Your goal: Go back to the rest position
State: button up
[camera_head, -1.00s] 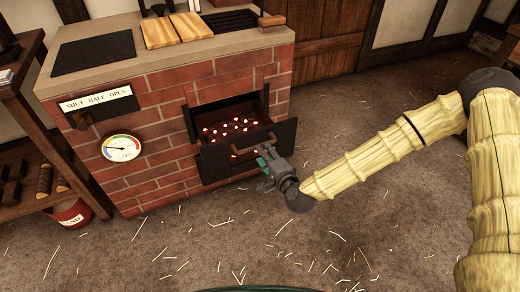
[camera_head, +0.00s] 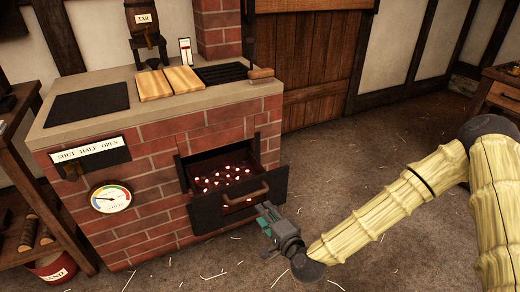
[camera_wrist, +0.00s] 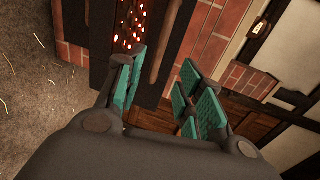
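My gripper (camera_head: 268,216) is at the end of my straw-coloured arm, low in front of the brick stove (camera_head: 150,170). In the wrist view its teal finger pads (camera_wrist: 160,92) stand apart with nothing between them. The stove's drawer (camera_head: 235,207) is pulled out, with glowing embers (camera_head: 225,178) inside. The drawer's curved handle (camera_head: 246,196) is just beyond the fingertips, and the wrist view shows a gap between the pads and the handle (camera_wrist: 168,45).
A shelf (camera_head: 50,200) stands at the left with a red sand bucket (camera_head: 52,268) below it. A tar keg (camera_head: 144,30) stands behind the stove top. A wooden door (camera_head: 315,60) is behind, and a table (camera_head: 498,92) at far right. The straw-strewn floor (camera_head: 390,120) is open.

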jog(key=s+f+n+g, duration=0.4)
jog(key=s+f+g, duration=0.1)
jog(key=s+f, duration=0.55)
jog(key=s+d+f+n+g+h, duration=0.2)
jog(key=s+d+f+n+g, duration=0.15)
jog(key=s+f, duration=0.35)
jog(key=s+d+f+n+g+h, duration=0.25)
jog(key=s+d+f, duration=0.25)
jog(key=s, duration=0.4)
jog(key=s+d+n+g+h, duration=0.2)
jog(key=s+d+n+g, duration=0.1)
jog(key=s+d, duration=0.6)
notch_tip(320, 180, up, 20)
jog(key=d+p, duration=0.1)
jog(key=p, duration=1.9)
jog(key=shift+w+f, duration=0.25)
jog(key=shift+w, duration=0.2)
